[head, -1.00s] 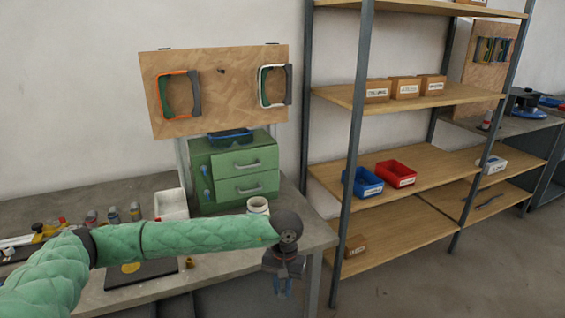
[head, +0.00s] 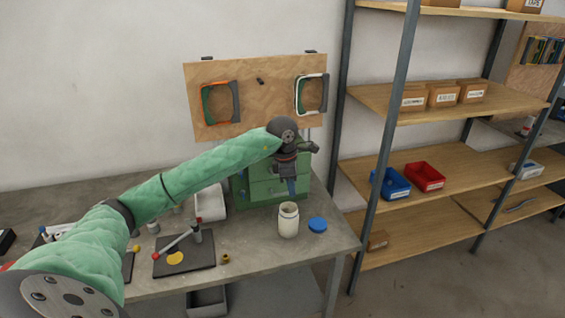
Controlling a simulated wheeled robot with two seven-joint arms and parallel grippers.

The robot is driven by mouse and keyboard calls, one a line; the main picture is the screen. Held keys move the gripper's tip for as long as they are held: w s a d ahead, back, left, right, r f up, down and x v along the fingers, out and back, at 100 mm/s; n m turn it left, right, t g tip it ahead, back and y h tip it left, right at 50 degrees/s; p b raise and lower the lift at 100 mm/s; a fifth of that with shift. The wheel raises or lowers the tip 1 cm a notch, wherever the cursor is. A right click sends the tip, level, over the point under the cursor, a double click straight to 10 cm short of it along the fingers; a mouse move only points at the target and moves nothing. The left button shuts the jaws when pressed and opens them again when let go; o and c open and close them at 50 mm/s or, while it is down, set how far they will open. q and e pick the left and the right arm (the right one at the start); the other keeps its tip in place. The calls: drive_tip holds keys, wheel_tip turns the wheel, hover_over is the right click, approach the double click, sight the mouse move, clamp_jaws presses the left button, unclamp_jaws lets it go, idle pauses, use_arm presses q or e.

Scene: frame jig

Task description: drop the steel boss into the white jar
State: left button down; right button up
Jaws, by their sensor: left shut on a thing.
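The white jar (head: 288,222) stands upright and open on the workbench, near its right end. My left gripper (head: 291,190) points down just above the jar's mouth, in front of the green cabinet. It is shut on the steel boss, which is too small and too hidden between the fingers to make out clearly. The fingertips appear a little above the jar's rim. My right gripper is not in view.
A blue lid (head: 318,225) lies right of the jar. A small brass piece (head: 226,259) and a dark mat (head: 184,258) lie to its left. A white bin (head: 210,203) and green drawer cabinet (head: 268,188) stand behind. A shelf post (head: 385,150) rises at the right.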

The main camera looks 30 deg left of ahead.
use_arm(q)
drive_tip(key=a+r+n+p, duration=0.1)
drive_tip(key=a+r+n, duration=0.2)
drive_tip(key=a, duration=0.1)
drive_tip(key=f, duration=0.3)
drive_tip(key=f+b, duration=0.1)
drive_tip(key=f, duration=0.2)
drive_tip(key=shift+d, duration=0.2)
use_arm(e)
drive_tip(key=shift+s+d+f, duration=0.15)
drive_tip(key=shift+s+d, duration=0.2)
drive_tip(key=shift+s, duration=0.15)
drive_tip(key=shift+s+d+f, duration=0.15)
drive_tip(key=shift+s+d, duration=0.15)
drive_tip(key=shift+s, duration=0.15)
